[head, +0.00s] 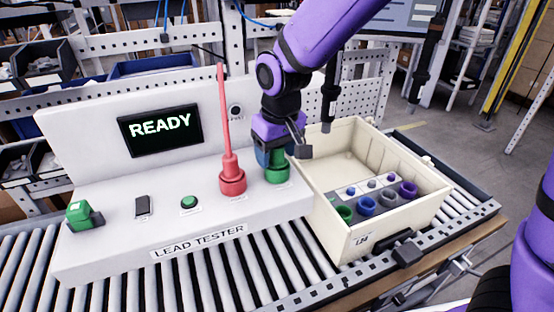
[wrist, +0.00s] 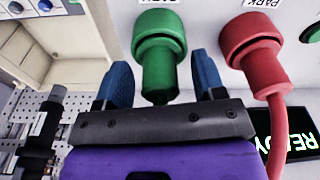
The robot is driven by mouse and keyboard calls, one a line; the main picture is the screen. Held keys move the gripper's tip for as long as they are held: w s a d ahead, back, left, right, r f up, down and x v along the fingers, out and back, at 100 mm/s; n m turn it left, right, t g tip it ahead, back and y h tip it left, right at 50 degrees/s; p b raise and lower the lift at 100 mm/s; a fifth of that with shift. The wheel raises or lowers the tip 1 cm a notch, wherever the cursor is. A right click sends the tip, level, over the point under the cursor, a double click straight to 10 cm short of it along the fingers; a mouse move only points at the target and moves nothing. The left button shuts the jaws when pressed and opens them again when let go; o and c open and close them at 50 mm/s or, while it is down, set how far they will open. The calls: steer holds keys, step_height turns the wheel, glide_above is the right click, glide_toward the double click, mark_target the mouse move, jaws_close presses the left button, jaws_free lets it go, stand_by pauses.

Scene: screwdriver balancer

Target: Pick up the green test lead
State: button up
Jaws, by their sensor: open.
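The green test lead's plug (head: 277,174) stands in a parking spot on the white lead tester (head: 120,195), right of the red lead. In the wrist view the green plug (wrist: 160,45) shows between my blue fingertips, with a gap visible on each side. My gripper (head: 279,153) is open around the upper part of the plug; the wrist view shows my gripper (wrist: 164,80) too. In the head view my fingers hide the top of the green plug.
The red lead (head: 232,180) stands close to the left; it also shows in the wrist view (wrist: 252,50). A cream crate (head: 335,222) with coloured sockets stands to the right. A green button (head: 189,202), a black switch (head: 142,206) and a green block (head: 82,215) are further left. The screen (head: 160,129) reads READY.

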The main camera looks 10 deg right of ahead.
steer(key=shift+f, duration=0.25)
steer(key=c, duration=1)
steer(key=shift+r, duration=0.1)
steer(key=shift+r, duration=0.5)
steer(key=r, duration=0.1)
steer(key=s+r, duration=0.1)
steer(key=shift+s+r, duration=0.1)
steer(key=shift+r, duration=0.2)
steer(key=s, duration=0.5)
steer(key=s+r, duration=0.1)
steer(key=s, duration=0.9)
steer(key=shift+a+r, duration=0.15)
steer(key=shift+a, duration=0.05)
steer(key=shift+w, duration=0.1)
